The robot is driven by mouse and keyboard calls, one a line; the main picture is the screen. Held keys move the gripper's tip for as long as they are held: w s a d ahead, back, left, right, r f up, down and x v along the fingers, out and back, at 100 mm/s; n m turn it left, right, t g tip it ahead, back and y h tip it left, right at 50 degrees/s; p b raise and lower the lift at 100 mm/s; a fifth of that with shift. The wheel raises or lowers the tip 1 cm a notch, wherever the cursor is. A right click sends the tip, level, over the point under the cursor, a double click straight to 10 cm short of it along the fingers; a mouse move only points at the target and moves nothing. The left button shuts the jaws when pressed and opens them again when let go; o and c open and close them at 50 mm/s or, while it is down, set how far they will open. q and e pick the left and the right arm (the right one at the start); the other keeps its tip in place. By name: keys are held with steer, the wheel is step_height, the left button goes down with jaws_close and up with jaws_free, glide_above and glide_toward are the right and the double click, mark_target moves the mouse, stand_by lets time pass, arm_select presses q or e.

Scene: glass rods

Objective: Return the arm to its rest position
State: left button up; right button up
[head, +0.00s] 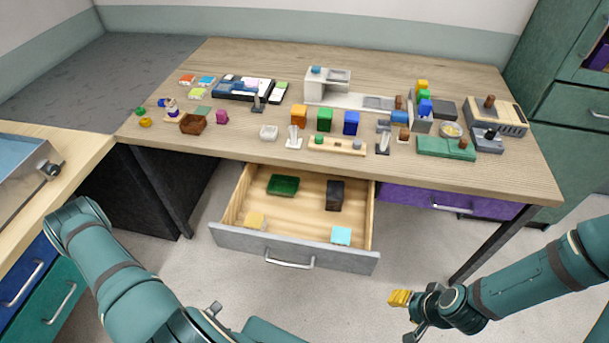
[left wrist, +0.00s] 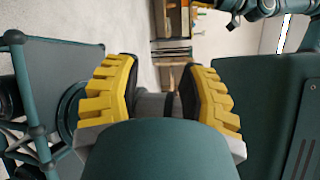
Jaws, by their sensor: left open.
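My left arm (head: 122,285) enters the head view from the left, bends down and runs out at the bottom edge, so its gripper is hidden there. In the left wrist view my left gripper (left wrist: 158,95) has its two yellow, ridged fingers spread apart. I see nothing gripped between them; parts of my own teal body fill much of that view. My right arm enters the head view from the right, low over the floor. Its gripper (head: 400,298) shows yellow fingers in front of the desk, away from any object. Whether those fingers are parted is too small to tell.
A wooden desk (head: 500,180) holds many small coloured blocks, trays and devices. Its grey-fronted drawer (head: 225,237) stands open towards me, with a green tray (head: 283,185), a dark block (head: 335,194) and others inside. A purple drawer (head: 415,199) is shut. Floor shows between my arms.

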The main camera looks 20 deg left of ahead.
arm_select(q)
steer(key=w+d+r+n+g+y+b, duration=0.1)
steer(key=w+d+n+g+y, duration=0.2)
steer(key=w+n, duration=0.7)
steer(key=w+d+r+n+g+y+b, duration=0.1)
steer(key=w+d+n+y, duration=0.5)
steer(key=n, duration=1.9)
steer(key=w+r+g+y, duration=0.1)
steer(key=w+g, duration=0.1)
steer(key=w, duration=0.2)
steer(key=shift+w+r, duration=0.15)
steer(key=shift+r, duration=0.05)
stand_by(0.4)
